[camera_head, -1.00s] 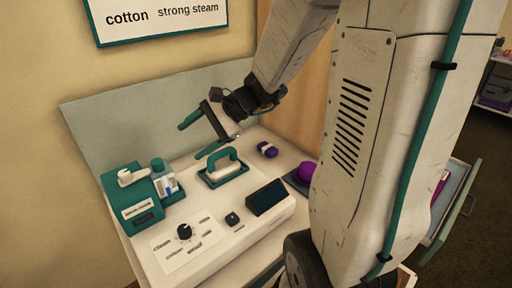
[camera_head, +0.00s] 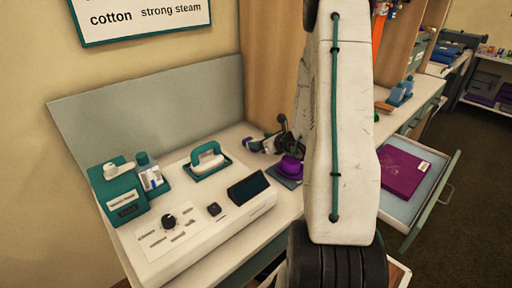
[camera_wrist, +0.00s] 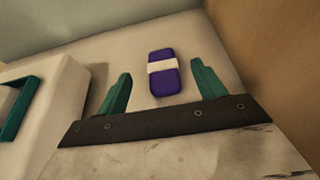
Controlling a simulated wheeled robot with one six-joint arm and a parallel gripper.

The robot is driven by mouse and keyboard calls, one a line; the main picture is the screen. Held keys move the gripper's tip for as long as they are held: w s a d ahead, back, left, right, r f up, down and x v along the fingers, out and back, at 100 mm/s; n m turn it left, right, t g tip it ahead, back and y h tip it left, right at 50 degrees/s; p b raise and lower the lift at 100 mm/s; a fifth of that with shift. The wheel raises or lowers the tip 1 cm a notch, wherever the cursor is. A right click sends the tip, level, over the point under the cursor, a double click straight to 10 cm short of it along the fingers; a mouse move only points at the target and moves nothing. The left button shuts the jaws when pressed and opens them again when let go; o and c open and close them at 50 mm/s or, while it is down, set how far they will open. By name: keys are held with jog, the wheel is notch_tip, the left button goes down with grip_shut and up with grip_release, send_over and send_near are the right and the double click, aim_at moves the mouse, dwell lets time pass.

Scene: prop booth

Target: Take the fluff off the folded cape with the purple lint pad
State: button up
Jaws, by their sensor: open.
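The purple lint pad, a rounded purple block with a white band (camera_wrist: 161,85), lies on the pale worktop in the wrist view. My gripper (camera_wrist: 161,69) is open and empty, its teal fingers on either side of the pad in that view; no contact shows. In the head view my gripper (camera_head: 256,147) is low over the worktop and hides most of the pad. The folded cape (camera_head: 402,172), magenta with a pale patch near its far corner, lies in an open drawer at right.
A purple dome (camera_head: 291,165) sits on a dark mat right beside my gripper. A teal-handled iron (camera_head: 208,160) stands left of it, behind a white control panel (camera_head: 188,237). A teal dispenser (camera_head: 123,197) and small bottle (camera_head: 148,170) are far left. A wooden panel rises behind.

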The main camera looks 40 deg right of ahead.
aim_at(248, 139)
jog(key=shift+w+d+f, duration=0.1)
jog(key=shift+w+f, duration=0.15)
jog(key=shift+f, duration=0.1)
jog(key=x, duration=0.6)
jog(key=shift+w+f, duration=0.1)
jog(key=shift+w, duration=0.3)
jog(key=c, duration=1.1)
